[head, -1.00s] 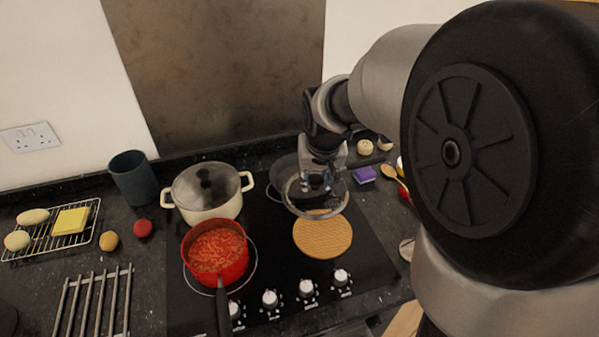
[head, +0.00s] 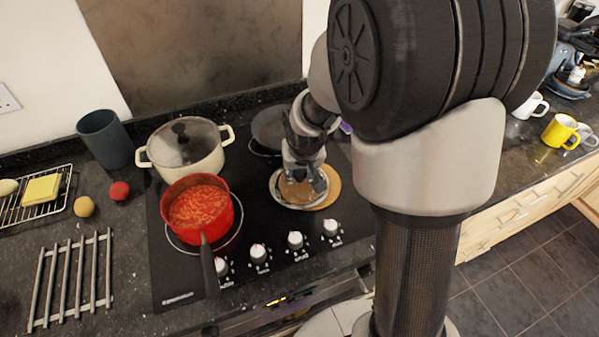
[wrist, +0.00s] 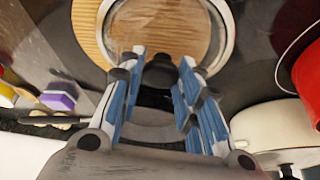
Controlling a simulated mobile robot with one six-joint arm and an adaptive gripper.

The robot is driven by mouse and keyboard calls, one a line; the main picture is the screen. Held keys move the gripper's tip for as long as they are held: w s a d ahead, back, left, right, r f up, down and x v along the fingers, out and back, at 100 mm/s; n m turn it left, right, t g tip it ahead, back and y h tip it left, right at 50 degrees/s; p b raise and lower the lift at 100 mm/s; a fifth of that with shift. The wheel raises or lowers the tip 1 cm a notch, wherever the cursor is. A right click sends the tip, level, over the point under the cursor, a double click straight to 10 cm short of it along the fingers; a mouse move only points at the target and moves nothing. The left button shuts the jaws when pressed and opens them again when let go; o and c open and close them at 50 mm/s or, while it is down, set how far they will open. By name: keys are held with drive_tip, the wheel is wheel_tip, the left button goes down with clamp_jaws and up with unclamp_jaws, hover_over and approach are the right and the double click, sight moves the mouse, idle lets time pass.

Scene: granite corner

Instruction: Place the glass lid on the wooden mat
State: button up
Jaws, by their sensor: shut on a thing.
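The glass lid (head: 290,205), a clear disc with a pale metal rim, is held flat by its dark knob in my gripper (head: 305,180). The wooden mat (head: 333,184), round and tan, lies on the black hob under the lid. The lid covers much of the mat but sits off to its left, so the mat's right side is bare. In the wrist view the fingers (wrist: 162,72) are shut on the knob, and the mat (wrist: 87,28) shows through and beside the lid (wrist: 226,30). Whether the lid touches the mat is hard to tell.
A red pan of sauce (head: 201,208) stands on the hob to the left, its handle toward the front. A lidded cream pot (head: 186,158) is behind it. A dark pan (head: 270,126) sits behind the mat. Knobs (head: 295,240) line the hob's front.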

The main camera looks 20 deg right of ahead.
drive_tip(key=shift+r, duration=0.15)
drive_tip(key=o, duration=1.2)
drive_tip(key=shift+f, duration=0.2)
drive_tip(key=shift+r, duration=0.25)
drive_tip(key=p+v, duration=0.4)
drive_tip(key=v, duration=0.8)
drive_tip(key=s+a+r+n, duration=0.1)
drive_tip(key=s+r, duration=0.3)
drive_tip(key=s, duration=0.6)
drive_tip(key=s+a+r+n+y, duration=0.1)
drive_tip(key=s+a+r, duration=0.3)
drive_tip(key=s, duration=0.6)
drive_tip(key=shift+s+a+r+n, duration=0.25)
drive_tip(key=shift+a+r+n, duration=0.05)
drive_tip(key=shift+r, duration=0.1)
